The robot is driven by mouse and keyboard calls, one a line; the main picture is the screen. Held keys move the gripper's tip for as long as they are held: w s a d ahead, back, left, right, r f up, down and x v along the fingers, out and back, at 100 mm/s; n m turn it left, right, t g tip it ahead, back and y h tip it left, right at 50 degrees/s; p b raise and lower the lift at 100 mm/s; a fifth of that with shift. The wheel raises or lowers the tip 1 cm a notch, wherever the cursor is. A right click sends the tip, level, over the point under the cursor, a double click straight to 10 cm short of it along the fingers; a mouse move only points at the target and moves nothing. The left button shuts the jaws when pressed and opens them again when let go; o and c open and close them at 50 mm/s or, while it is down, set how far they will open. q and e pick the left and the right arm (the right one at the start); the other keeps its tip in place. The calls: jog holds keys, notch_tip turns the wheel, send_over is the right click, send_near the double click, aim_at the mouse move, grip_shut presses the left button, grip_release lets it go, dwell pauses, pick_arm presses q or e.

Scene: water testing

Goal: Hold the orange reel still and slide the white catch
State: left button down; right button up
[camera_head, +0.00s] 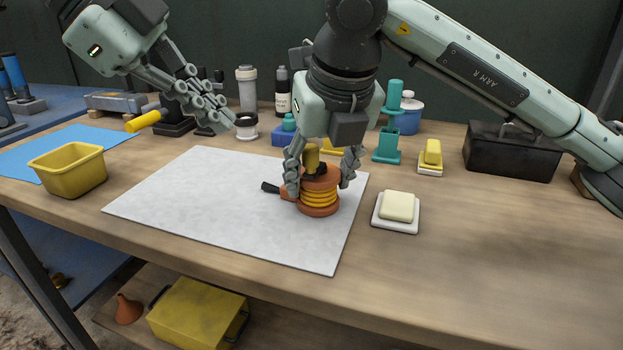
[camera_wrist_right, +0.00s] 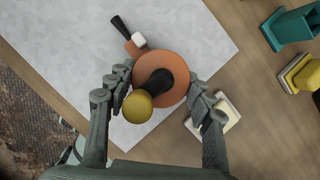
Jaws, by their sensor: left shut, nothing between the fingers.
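The orange reel (camera_head: 319,206), with yellow line wound around it, stands upright near the right edge of the pale sheet (camera_head: 215,200). A black post with a yellow knob (camera_wrist_right: 137,107) rises from its top. The white catch (camera_wrist_right: 139,40) sits on an orange arm beside the reel, near a black handle (camera_wrist_right: 120,26); in the head view a finger hides the catch. My right gripper (camera_head: 319,183) points down, its fingers against opposite sides of the reel. My left gripper (camera_head: 228,117) is shut and empty, above the back of the sheet, left of the reel.
A white dish with a cream block (camera_head: 397,207) stands close right of the reel. A yellow bin (camera_head: 69,172) is at the left. Bottles, a teal stand (camera_head: 388,146) and a black box (camera_head: 510,153) line the back. The sheet's left and middle are clear.

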jog(key=o, duration=0.5)
jog(key=shift+o, duration=0.2)
